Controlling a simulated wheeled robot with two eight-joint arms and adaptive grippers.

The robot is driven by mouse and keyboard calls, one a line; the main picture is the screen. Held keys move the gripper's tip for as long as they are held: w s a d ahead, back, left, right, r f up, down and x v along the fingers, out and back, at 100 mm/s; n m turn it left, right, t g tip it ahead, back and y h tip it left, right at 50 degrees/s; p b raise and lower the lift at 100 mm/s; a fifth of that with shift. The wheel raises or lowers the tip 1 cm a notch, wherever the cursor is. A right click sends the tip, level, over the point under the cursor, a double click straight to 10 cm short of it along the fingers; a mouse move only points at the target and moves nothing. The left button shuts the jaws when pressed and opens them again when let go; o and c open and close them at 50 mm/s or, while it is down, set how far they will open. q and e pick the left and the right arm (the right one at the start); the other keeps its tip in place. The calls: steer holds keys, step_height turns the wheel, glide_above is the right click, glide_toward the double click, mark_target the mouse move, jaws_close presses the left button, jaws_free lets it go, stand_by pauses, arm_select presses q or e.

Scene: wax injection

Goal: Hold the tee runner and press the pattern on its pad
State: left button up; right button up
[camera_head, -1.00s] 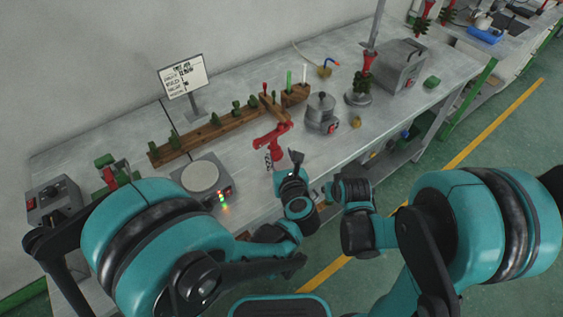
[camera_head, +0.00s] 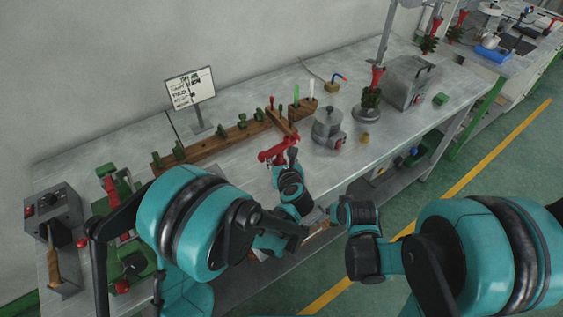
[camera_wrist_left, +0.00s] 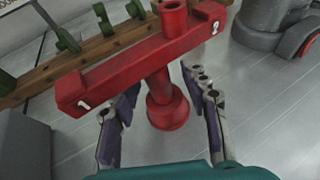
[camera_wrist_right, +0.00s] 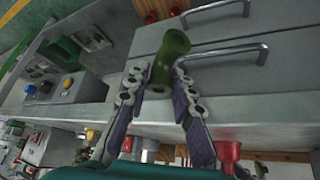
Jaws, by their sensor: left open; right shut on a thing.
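The red tee runner (camera_head: 277,151) is at the front end of the wooden rack. In the left wrist view its crossbar (camera_wrist_left: 130,62) carries the marks 1 and 2, and its stem goes down to a round foot. My left gripper (camera_wrist_left: 163,112) is open, with its fingers on either side of the stem; I cannot tell whether they touch it. In the head view the left gripper (camera_head: 291,160) is right by the runner. My right gripper (camera_wrist_right: 160,90) is shut on a green pattern (camera_wrist_right: 172,52), which sticks out beyond the fingertips. The head view hides this pattern behind the right wrist.
The wooden rack (camera_head: 205,146) with several green patterns lies along the bench. A grey pot (camera_head: 328,128) stands right of the runner. A sign (camera_head: 190,88) is behind, and a green press (camera_head: 125,255) is at left. In the right wrist view, drawer handles (camera_wrist_right: 225,55) are near the pattern.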

arm_select(q)
steer(key=shift+c, duration=0.2)
jaws_close()
